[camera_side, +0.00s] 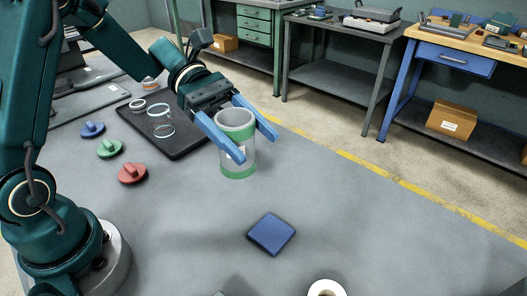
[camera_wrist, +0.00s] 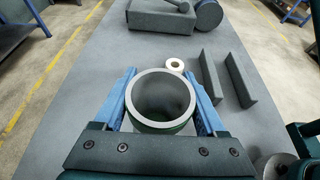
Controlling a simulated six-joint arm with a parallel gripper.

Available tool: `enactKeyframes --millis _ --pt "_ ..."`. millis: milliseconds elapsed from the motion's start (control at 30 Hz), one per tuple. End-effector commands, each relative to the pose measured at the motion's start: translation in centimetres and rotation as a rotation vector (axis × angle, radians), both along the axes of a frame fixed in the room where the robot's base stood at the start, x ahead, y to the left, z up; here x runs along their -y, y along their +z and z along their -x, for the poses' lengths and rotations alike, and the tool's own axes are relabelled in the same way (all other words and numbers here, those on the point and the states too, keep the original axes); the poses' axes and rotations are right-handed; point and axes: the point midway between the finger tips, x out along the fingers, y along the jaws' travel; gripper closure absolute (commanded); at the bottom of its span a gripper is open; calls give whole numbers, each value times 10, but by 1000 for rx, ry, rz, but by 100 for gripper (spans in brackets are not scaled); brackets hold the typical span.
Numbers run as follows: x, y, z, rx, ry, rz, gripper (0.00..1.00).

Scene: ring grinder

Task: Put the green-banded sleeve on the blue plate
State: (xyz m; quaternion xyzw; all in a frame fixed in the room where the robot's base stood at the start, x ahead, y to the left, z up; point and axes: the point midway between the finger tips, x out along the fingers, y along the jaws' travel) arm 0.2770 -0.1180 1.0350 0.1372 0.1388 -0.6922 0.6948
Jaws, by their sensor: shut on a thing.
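The green-banded sleeve (camera_side: 238,150) is a pale, hollow upright cylinder with green bands near its top and bottom. My gripper (camera_side: 245,143) is shut on it, one blue finger on each side. In the wrist view the sleeve (camera_wrist: 164,97) shows its open top between the two fingers of my gripper (camera_wrist: 165,95). Whether its base touches the table is hard to tell. The blue plate (camera_side: 271,233) is a small flat square on the grey table, in front of the sleeve and to its right. I cannot make out the plate in the wrist view.
A dark tray (camera_side: 190,148) with clear rings lies behind the sleeve. Blue (camera_side: 92,129), green (camera_side: 109,148) and red (camera_side: 132,173) knobbed discs stand at left. A white ring (camera_side: 326,288) is at the front edge. Angled dark plates (camera_wrist: 228,78) stand in the wrist view. The table around the plate is clear.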

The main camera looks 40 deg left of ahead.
Motion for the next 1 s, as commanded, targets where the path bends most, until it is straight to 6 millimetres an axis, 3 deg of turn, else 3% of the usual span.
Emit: enactKeyframes --millis 200,400,600,800,1000 --pt "51 -30 9 -7 -12 0 83" --pt "82 -49 12 -3 -9 1 83" --pt "90 -58 12 -2 -4 -1 83" --pt "90 -83 12 -5 -4 -1 83" --pt "90 -95 12 1 -4 0 83"
